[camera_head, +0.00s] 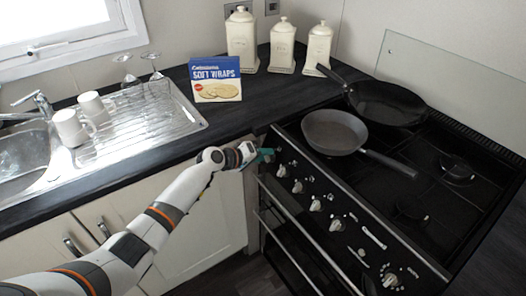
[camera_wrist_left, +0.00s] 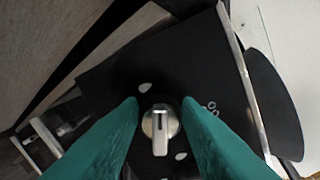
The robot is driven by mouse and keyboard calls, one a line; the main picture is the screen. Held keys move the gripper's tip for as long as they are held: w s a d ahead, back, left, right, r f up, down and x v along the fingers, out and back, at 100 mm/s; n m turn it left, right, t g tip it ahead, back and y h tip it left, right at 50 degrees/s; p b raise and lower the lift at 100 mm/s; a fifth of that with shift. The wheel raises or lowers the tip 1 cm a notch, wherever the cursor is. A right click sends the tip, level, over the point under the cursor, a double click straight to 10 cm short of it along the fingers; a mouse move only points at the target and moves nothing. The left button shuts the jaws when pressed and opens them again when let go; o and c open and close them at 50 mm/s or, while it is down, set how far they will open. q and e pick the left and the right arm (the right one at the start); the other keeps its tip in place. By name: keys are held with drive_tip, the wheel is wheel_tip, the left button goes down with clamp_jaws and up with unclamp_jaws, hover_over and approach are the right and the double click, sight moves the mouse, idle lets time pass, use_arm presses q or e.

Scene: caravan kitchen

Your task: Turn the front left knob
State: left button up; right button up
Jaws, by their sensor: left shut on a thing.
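The black stove's front panel (camera_head: 348,240) carries a row of silvery knobs, with one visible knob (camera_head: 281,171) just right of my left gripper. My left gripper (camera_head: 265,156), with green fingers, is at the left end of this row. In the left wrist view, a silvery knob (camera_wrist_left: 160,125) with a dark line on its grip sits between the two green fingers, and the gripper is shut on it. The head view does not show this knob clearly, as the fingers cover that spot. My right gripper is not in view.
A grey frying pan (camera_head: 335,131) and a black pan (camera_head: 386,103) sit on the hob, the grey one's handle pointing right. A soft wraps box (camera_head: 216,80) and cream canisters (camera_head: 283,46) stand on the counter. Cupboard doors (camera_head: 130,225) are below my arm.

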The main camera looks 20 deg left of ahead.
use_arm(q)
drive_tip(key=n+p, duration=0.2)
drive_tip(key=n, duration=0.2)
drive_tip(key=shift+a+f+n, duration=0.1)
drive_tip(key=shift+f+n, duration=0.05)
drive_tip(key=shift+n, duration=0.25)
drive_tip(key=shift+p, duration=0.3)
drive_tip(key=o, duration=1)
drive_tip(key=shift+c, duration=0.2)
drive_tip(key=v, duration=1.2)
